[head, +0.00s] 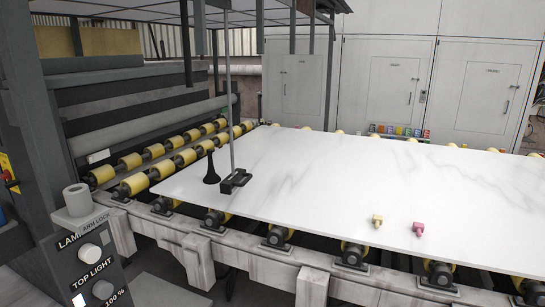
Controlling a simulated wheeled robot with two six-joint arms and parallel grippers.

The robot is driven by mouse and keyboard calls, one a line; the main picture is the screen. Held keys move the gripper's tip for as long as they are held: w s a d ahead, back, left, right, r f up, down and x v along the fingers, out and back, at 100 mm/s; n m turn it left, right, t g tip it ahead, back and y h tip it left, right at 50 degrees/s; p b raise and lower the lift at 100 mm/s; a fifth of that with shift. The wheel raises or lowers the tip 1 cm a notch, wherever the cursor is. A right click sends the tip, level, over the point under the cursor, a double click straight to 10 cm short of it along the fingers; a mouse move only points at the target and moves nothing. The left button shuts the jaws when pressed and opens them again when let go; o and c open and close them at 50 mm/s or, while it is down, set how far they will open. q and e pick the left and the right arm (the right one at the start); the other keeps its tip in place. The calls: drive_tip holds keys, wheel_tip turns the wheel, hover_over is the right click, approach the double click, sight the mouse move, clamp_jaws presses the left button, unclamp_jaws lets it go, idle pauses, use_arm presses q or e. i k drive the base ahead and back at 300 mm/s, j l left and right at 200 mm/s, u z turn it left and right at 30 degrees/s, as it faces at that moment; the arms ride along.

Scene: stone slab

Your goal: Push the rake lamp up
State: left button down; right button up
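A thin grey pole (229,100) comes down from the overhead frame to the left part of the white slab. At its lower end is a small dark block (236,181), low at the slab surface; I cannot tell whether it touches. This looks like the rake lamp, though no light from it is clear. A control box (88,265) at the lower left has knobs and lettering for a lamp arm lock and top light. Neither of my grippers is in view.
The white veined slab (330,180) lies on yellow rollers (130,160). A black flared object (211,168) stands beside the dark block. A yellow piece (377,220) and a pink piece (418,229) sit near the front edge. White cabinets (390,85) stand behind.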

sight(230, 183)
drive_tip(key=i+l, duration=0.2)
drive_tip(key=i, duration=0.25)
drive_tip(key=i+l, duration=0.2)
drive_tip(key=i, duration=0.3)
drive_tip(key=i+l, duration=0.2)
drive_tip(key=i, duration=0.25)
drive_tip(key=i+l+z, duration=0.1)
drive_tip(key=i, duration=0.35)
drive_tip(key=i+l, duration=0.25)
drive_tip(key=i, duration=0.25)
